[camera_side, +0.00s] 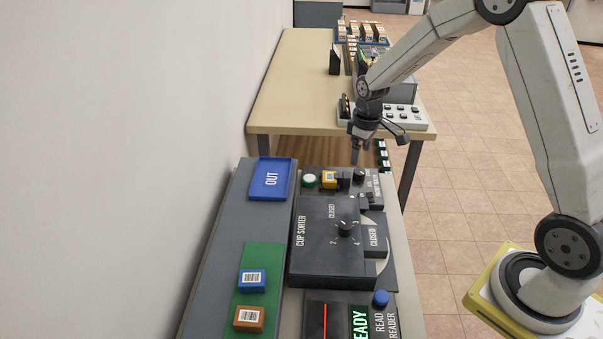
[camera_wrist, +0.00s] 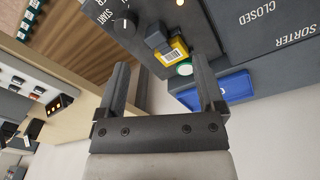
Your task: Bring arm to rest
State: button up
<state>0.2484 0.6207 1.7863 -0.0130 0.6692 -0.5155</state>
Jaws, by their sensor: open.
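My gripper (camera_side: 377,144) hangs in the air over the far end of the clip sorter panel, near the gap before the far table. In the wrist view my gripper (camera_wrist: 165,80) shows two dark fingers spread apart with nothing between them that they touch. My arm is bent, reaching from its base at the lower right. A yellow block with a barcode label (camera_side: 329,180) sits on the panel beside a green-white button (camera_side: 310,181). The yellow block also shows beyond the fingers in the wrist view (camera_wrist: 174,52).
The clip sorter (camera_side: 325,260) has a dial and "CLOSED" labels. A blue OUT tray (camera_side: 270,196) is empty. A blue block (camera_side: 252,281) and an orange block (camera_side: 249,319) lie on a green strip. A reader with a blue button (camera_side: 381,298) stands nearest. The far table (camera_side: 285,90) holds several items.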

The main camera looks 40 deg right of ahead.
jog(key=s+a+r+m+t, duration=0.1)
jog(key=s+a+r, duration=0.1)
jog(key=s+a, duration=0.4)
jog(key=s+a+r+m, duration=0.2)
jog(key=s+a, duration=0.3)
jog(key=s, duration=0.6)
jog(key=shift+s+a+r+t, duration=0.2)
jog(key=shift+s+a+t, duration=0.05)
jog(key=shift+a+t, duration=0.15)
